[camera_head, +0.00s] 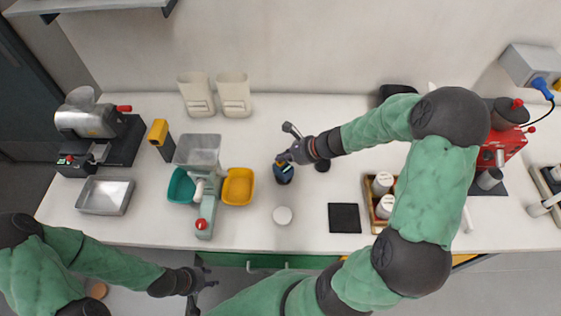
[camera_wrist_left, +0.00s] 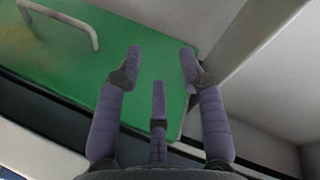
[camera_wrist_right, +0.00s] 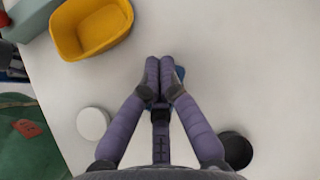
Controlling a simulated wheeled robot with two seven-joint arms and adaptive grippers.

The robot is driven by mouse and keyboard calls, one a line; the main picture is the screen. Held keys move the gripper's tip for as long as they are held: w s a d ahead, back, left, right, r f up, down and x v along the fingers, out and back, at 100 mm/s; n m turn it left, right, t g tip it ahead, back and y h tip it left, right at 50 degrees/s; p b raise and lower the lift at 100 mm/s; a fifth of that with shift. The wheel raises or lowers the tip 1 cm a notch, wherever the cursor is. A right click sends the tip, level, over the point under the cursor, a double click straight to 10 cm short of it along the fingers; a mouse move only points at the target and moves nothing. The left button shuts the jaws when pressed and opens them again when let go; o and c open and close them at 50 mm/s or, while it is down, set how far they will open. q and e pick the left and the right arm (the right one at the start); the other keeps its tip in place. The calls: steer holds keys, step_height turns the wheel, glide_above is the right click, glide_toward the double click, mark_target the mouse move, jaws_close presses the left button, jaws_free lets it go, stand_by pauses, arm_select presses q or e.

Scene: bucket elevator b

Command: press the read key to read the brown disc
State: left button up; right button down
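A small dark-blue device (camera_head: 284,175) stands on the white table, mostly hidden under my right gripper (camera_head: 284,158). In the right wrist view, the right gripper's two long fingertips (camera_wrist_right: 165,65) are together, with a bit of blue device (camera_wrist_right: 180,73) showing right behind them. I cannot tell whether they touch it, and no read key is visible. No brown disc can be made out on the table. My left gripper (camera_head: 205,281) is open and empty before the table's front (camera_wrist_left: 160,60).
A grey-green machine (camera_head: 205,215) with a teal bin (camera_head: 181,186) and a yellow bin (camera_head: 238,187) stands left of the device. A black square pad (camera_head: 344,218) and a wooden rack (camera_head: 369,188) are to the right. Table around the white disc is clear.

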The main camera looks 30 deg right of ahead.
steer(key=shift+f, duration=0.25)
steer(key=shift+r, duration=0.15)
stand_by(0.5)
steer(key=shift+r+p, duration=0.5)
steer(key=shift+r, duration=0.2)
steer(key=shift+r+p, duration=2.15)
steer(key=shift+r, duration=0.3)
